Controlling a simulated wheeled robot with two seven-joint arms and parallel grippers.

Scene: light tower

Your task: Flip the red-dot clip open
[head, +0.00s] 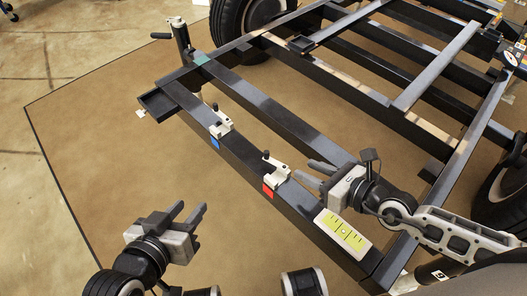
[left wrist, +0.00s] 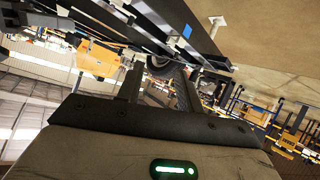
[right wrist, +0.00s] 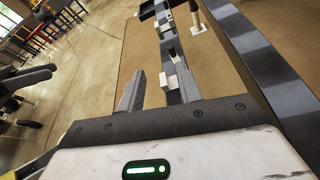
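The red-dot clip (head: 275,171) is a pale metal clip with a dark knob, on the near dark beam of the frame, with a red square marker (head: 268,190) on the beam's side below it. My right gripper (head: 311,172) is open and empty just right of this clip, its fingers pointing toward it and apart from it. A pale clip (right wrist: 167,80) shows between the fingers in the right wrist view; its marker is not visible there. My left gripper (head: 190,211) is open and empty, low and left of the beam, away from the clips.
A similar clip (head: 221,122) with a blue marker (head: 215,143) sits farther along the same beam. A yellow-green label plate (head: 343,233) is at the beam's near end. A dark post (head: 181,40) stands at the far corner. The brown floor mat (head: 110,130) is clear on the left.

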